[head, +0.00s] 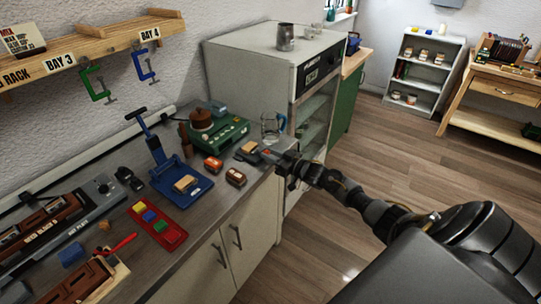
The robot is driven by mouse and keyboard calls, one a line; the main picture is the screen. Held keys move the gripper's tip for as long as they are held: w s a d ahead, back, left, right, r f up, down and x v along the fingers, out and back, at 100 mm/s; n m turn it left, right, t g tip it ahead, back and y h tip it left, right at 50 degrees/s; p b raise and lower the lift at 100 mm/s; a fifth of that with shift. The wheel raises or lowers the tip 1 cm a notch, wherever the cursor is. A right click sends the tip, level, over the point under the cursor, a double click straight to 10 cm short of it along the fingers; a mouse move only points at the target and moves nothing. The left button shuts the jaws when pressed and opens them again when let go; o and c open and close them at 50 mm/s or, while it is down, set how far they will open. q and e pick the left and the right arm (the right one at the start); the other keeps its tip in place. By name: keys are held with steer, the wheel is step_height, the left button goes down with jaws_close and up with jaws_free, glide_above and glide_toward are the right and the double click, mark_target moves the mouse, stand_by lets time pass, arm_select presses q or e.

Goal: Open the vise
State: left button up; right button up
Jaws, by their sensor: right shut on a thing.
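The small grey vise (250,152) sits at the right end of the workbench, close to its front corner. My right gripper (280,161) comes in from the right and is at the vise's right end, shut on part of it, seemingly its handle. The fingers cover that part, and the gap between the vise jaws is too small to make out. My left gripper is not in view.
A glass jug (271,127) stands just behind the vise. A green device (222,132) and a blue lever press (181,182) are further left. The floor at right is clear.

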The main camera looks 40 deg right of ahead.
steer(key=shift+f+n+b, duration=0.2)
steer(key=shift+n+b, duration=0.5)
steer(key=shift+n, duration=0.4)
steer(key=shift+a+n+b, duration=0.1)
steer(key=shift+n+b, duration=0.35)
steer(key=shift+n, duration=0.65)
steer(key=shift+r+n, duration=0.15)
steer(key=shift+n, duration=0.25)
steer(key=o, duration=1)
steer(key=shift+c, duration=0.2)
steer(key=shift+s, duration=0.1)
